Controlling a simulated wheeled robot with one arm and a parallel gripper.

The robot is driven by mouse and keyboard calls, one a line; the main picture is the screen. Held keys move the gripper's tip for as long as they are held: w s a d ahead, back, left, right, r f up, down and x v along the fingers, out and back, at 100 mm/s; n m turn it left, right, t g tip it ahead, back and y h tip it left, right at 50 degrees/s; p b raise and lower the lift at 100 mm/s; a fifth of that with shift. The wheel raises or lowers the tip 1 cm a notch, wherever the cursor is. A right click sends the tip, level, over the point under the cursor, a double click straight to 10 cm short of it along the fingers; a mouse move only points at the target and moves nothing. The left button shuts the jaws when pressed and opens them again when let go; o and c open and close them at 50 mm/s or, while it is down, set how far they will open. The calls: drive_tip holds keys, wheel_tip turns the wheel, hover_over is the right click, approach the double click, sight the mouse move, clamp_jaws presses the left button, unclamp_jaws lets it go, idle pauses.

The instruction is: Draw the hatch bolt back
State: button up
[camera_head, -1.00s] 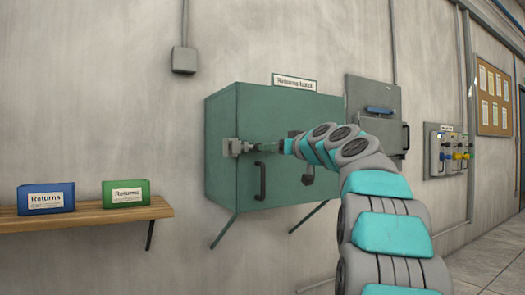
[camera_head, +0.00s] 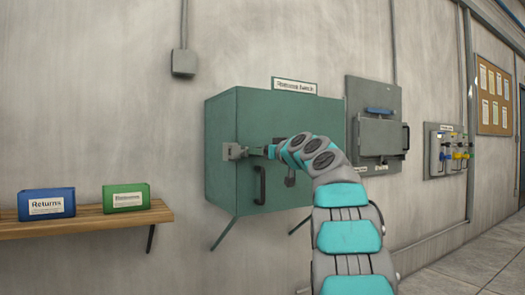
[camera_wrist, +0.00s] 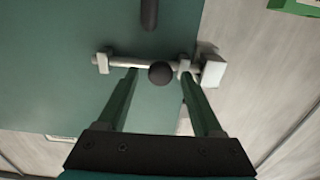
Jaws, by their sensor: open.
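The green hatch cabinet (camera_head: 290,115) hangs on the wall, its front facing me. The hatch bolt (camera_wrist: 132,62) is a pale rod on the door, with a dark round knob (camera_wrist: 160,73) on it. In the wrist view the rod runs from a small bracket (camera_wrist: 103,62) on the left to a pale block (camera_wrist: 213,71) at the door's edge. My gripper (camera_wrist: 158,80) is open, its two green fingers on either side of the knob, apart from it. In the head view my gripper (camera_head: 262,152) is at the bolt block (camera_head: 233,152), partly hidden by my arm.
A black door handle (camera_head: 260,184) is below the bolt. A wooden shelf (camera_head: 90,221) at left holds a blue box (camera_head: 46,203) and a green box (camera_head: 126,197). A grey panel (camera_head: 376,125) is on the wall to the right.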

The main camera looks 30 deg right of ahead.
drive_tip(key=shift+c, duration=0.4)
clamp_jaws()
idle(0.9)
